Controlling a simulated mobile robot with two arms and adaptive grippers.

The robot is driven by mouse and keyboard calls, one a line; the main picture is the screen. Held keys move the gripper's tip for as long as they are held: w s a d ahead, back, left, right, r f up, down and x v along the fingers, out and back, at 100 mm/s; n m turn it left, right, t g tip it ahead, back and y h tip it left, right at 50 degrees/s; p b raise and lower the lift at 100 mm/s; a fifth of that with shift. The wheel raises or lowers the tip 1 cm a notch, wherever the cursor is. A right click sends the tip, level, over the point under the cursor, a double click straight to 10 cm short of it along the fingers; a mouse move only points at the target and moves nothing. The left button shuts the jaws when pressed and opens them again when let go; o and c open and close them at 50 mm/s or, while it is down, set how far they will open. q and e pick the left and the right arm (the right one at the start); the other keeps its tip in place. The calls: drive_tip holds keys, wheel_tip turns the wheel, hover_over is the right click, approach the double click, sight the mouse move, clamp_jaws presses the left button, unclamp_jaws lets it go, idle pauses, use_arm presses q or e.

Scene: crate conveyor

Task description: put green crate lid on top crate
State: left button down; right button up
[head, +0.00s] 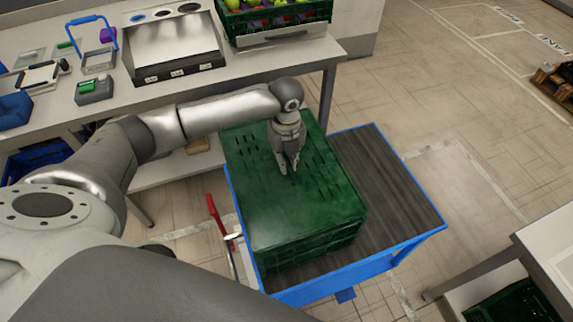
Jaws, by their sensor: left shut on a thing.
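A green crate (310,246) stands on a blue-edged conveyor cart with a dark top. A flat green lid (290,210) lies over the crate and seems to cover its top; I cannot tell whether it is fully seated. My left gripper (290,171) reaches down to the lid's far half and is shut on the lid, with its fingertips at the slots near the middle. The exact grip point is small and partly hidden by the fingers. My right gripper is not in view.
The cart's dark top (375,180) is bare to the right of the crate. A grey worktable (210,95) with a scale, small tools and a green crate of fruit (275,22) runs behind. Another table (548,250) stands at the lower right. Open floor lies between.

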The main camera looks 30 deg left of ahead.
use_arm(q)
wheel_tip(320, 180, down, 2)
drive_tip(key=shift+f+p, duration=0.15)
drive_tip(key=shift+p, duration=0.2)
drive_tip(key=shift+f, duration=0.2)
drive_tip(key=c, duration=1.5)
unclamp_jaws()
drive_tip(key=shift+f, duration=0.1)
drive_tip(key=shift+r, duration=0.55)
wheel_tip(320, 180, up, 11)
drive_tip(key=shift+r+b, duration=0.1)
drive_tip(key=shift+b, duration=0.9)
